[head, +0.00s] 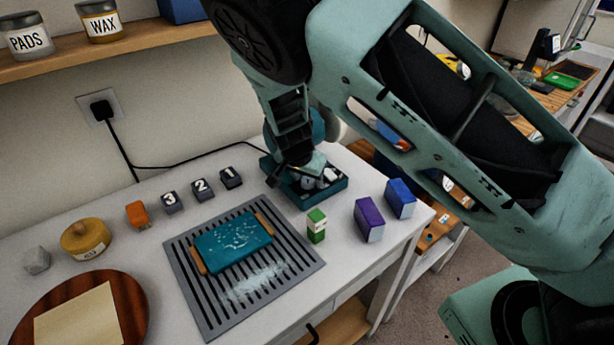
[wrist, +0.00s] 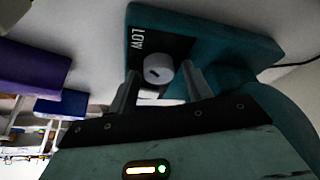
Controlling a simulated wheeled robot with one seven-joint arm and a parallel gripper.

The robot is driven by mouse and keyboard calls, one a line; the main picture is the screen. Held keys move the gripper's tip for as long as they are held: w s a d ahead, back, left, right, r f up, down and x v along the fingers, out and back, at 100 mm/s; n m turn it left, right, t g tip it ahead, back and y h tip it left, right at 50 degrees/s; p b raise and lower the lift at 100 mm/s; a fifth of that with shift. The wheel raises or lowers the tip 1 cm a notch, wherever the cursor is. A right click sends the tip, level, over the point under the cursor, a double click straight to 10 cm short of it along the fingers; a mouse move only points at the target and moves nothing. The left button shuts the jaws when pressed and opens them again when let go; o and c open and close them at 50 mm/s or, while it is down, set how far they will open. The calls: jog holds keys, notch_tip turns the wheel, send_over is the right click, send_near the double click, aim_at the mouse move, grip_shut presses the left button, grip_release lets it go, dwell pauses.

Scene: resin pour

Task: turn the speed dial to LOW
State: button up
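The teal machine (head: 339,186) stands near the back right of the white table, largely covered by my arm in the head view. In the wrist view its teal housing (wrist: 205,22) has a dark panel with a white LOW label (wrist: 137,38). The pale round speed dial (wrist: 158,68) sits on that panel, below and right of the label in the picture. My gripper (wrist: 160,76) is open, with one finger on each side of the dial and a small gap showing on both sides. In the head view my gripper (head: 302,178) is over the machine.
A grey slatted rack (head: 200,310) with a teal slab (head: 233,246) lies in front of the machine. A green-and-white box (head: 316,226), a purple box (head: 369,219) and a blue box (head: 400,198) stand to the right. Numbered dark blocks (head: 202,190) stand left.

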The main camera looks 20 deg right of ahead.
jog(key=shift+r, duration=0.1)
jog(key=b+v, duration=0.1)
jog(key=v, duration=1.6)
jog(key=shift+b, duration=0.35)
jog(key=shift+a+r, duration=0.1)
jog(key=s+n+g+y, duration=0.3)
jog(key=s+n, duration=1.3)
jog(key=s, duration=1.3)
jog(key=shift+a+r+n+y, duration=0.35)
jog(key=shift+a+n+y, duration=0.05)
jog(key=shift+a, duration=0.1)
